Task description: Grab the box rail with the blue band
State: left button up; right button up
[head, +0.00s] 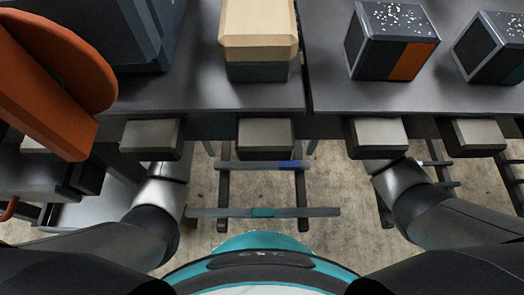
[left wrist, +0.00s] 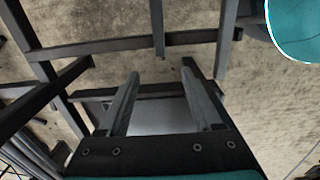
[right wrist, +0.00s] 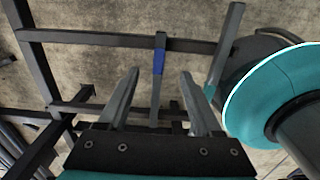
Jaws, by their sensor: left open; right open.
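The box rail with the blue band (head: 258,165) is a grey bar running left to right below the table edge, its blue band right of middle. In the right wrist view the rail (right wrist: 155,98) lies lengthwise between the fingers of my open right gripper (right wrist: 160,80), blue band ahead of the fingertips; I cannot tell the depth gap. In the left wrist view a bar end (left wrist: 158,35), likely the same rail, lies ahead of my open, empty left gripper (left wrist: 160,80). In the head view both grippers are hidden under the table edge.
A second rail (head: 225,213) with a teal band lies nearer me. Grey blocks (head: 265,138) line the table edge (head: 210,95) above the rails. A tan box (head: 258,30) and dark boxes (head: 390,45) stand on the table. Dark frame bars (left wrist: 110,50) cross near the left gripper.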

dwell(0.3)
pick_arm(q)
jog(key=shift+f, duration=0.1)
pick_arm(e)
jog(key=shift+f, duration=0.15)
pick_arm(q)
send_near(221, 164)
jog(key=shift+f, duration=4.35)
pick_arm(e)
send_near(300, 164)
jog(key=shift+w+d+f, duration=0.1)
jog(key=shift+f, duration=4.15)
pick_arm(q)
grip_shut()
pick_arm(e)
grip_shut()
